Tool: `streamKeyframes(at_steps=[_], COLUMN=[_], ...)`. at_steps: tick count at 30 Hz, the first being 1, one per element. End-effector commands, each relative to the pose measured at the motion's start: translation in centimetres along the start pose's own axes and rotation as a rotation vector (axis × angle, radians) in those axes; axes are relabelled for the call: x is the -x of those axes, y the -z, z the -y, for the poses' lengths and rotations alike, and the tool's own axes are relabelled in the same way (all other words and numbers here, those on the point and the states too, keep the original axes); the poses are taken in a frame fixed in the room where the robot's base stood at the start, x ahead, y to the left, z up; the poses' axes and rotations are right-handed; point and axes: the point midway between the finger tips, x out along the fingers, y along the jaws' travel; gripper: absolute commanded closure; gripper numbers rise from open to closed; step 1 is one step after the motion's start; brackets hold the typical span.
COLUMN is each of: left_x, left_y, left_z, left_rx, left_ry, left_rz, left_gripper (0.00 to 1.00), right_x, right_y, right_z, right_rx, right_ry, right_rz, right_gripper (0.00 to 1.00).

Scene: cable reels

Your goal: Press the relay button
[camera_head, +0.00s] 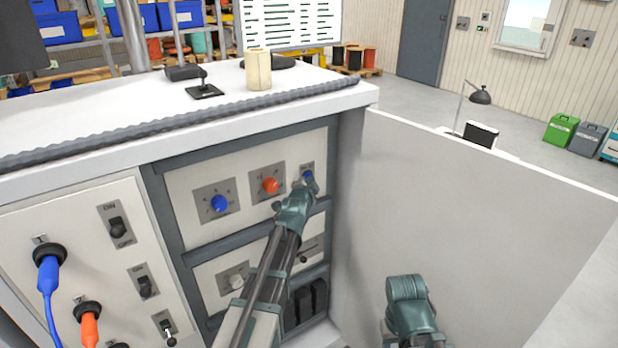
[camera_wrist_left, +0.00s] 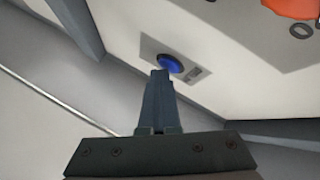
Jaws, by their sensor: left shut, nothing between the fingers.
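The relay button is a small blue round button (camera_head: 308,175) on a grey plate at the upper right of the panel. It also shows in the left wrist view (camera_wrist_left: 171,63), with a label beside it. My left gripper (camera_head: 311,184) is shut and empty, its fingertips right at the button. In the left wrist view the closed fingertips (camera_wrist_left: 160,74) overlap the button's lower left edge. I cannot tell whether they touch it or how far it is pressed. Of my right arm only a link shows at the bottom; its gripper is out of view.
A red knob (camera_head: 270,185) and a blue knob (camera_head: 219,203) sit left of the button. A grey door or side panel (camera_head: 450,220) stands open to the right. Blue and orange cables plug into the left panel. The cabinet top holds a beige cylinder (camera_head: 258,70).

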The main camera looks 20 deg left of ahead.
Motion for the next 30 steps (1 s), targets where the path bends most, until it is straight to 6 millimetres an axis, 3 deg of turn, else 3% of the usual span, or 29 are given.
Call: streamKeyframes(at_steps=[30], left_x=[1.2], left_y=[0.9], left_z=[-0.9], left_rx=[0.0], left_ry=[0.0], left_rz=[0.0], left_gripper=[1.0], right_x=[0.0], right_y=[0.0], right_z=[0.0], right_rx=[0.0], right_ry=[0.0], right_rz=[0.0], right_gripper=[0.5])
